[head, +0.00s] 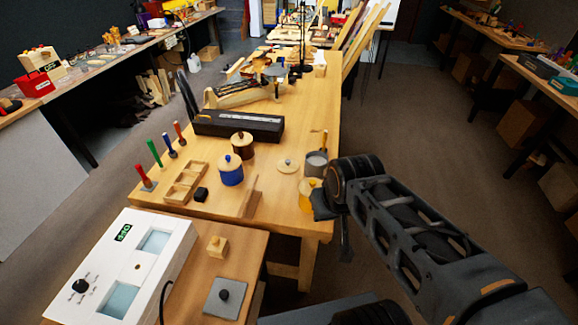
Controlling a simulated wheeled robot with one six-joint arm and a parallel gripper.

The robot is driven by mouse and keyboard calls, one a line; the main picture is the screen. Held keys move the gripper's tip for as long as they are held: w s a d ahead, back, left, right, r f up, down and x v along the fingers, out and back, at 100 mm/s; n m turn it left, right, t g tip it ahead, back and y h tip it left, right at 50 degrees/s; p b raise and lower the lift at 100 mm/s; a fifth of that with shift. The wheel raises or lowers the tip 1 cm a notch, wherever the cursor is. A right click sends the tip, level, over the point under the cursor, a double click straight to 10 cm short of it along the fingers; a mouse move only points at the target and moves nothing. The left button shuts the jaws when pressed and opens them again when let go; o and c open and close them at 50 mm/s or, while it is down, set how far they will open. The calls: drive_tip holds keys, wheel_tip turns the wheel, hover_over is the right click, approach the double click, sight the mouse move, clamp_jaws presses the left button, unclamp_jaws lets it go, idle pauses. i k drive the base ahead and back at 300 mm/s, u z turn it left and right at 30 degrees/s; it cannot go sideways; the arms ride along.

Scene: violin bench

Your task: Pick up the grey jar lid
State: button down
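A grey jar (316,163) stands open on the wooden bench, with a brush-like stick rising from it. A pale, round, knobbed lid (287,166) lies flat on the bench just left of it. I see no clearly grey round lid; whether the pale one belongs to the grey jar, I cannot tell. My gripper (334,228) is at the bench's right edge, in front of the grey jar and beside a yellow jar (306,196), which it partly hides. The fingers are dark and seen at an angle, so their opening is unclear. I see nothing held in them.
A blue jar (231,175) with a pale lid and a brown jar (242,150) stand left of the loose lid. A long black case (238,126) lies behind. A grey square plate with a black knob (223,296) lies nearer me.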

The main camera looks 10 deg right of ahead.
sight(287, 166)
drive_tip(key=z, duration=2.2)
drive_tip(key=i, duration=1.4)
drive_tip(key=u, duration=3.35)
drive_tip(key=i, duration=0.5)
